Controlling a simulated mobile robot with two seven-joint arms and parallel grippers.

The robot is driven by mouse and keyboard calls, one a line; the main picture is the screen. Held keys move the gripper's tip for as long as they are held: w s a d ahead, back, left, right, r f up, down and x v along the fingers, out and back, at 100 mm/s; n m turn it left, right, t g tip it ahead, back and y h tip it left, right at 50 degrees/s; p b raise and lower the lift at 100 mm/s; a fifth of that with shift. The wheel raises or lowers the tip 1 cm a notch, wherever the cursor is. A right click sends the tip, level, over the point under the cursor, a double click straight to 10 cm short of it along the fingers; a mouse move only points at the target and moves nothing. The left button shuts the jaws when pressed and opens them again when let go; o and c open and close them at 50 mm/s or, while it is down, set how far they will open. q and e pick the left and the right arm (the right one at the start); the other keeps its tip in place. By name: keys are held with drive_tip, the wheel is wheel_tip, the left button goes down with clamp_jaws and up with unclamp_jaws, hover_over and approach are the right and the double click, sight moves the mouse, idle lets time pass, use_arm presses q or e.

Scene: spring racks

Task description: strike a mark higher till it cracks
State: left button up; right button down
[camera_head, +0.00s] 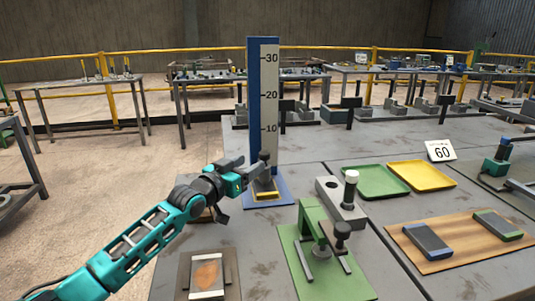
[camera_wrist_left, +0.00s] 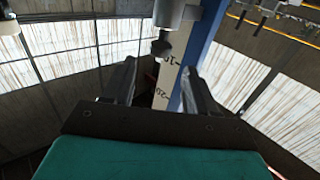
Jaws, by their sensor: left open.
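My left gripper (camera_head: 250,164) reaches in from the left, close beside this knob. In the left wrist view its two fingers stand apart (camera_wrist_left: 160,68), with the scale (camera_wrist_left: 166,88) and a dark round knob (camera_wrist_left: 161,48) beyond and between them. I cannot tell whether a finger touches the knob. My right gripper does not show.
A green press-like fixture (camera_head: 305,235) and a grey block with a white-topped post (camera_head: 351,187) stand right of the post. Green (camera_head: 376,182) and yellow (camera_head: 421,176) trays, a wooden board (camera_head: 455,243) and a "60" card (camera_head: 440,151) lie farther right. A framed brown patch (camera_head: 207,272) lies in front.

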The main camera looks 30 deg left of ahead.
sight(267, 152)
use_arm(q)
drive_tip(key=w, duration=0.3)
drive_tip(key=w+d+b, duration=0.1)
drive_tip(key=w, duration=0.2)
drive_tip(key=w+b, duration=0.1)
drive_tip(key=w, duration=0.2)
drive_tip(key=shift+w+d, duration=0.2)
drive_tip(key=shift+w, duration=0.15)
clamp_jaws()
idle(0.4)
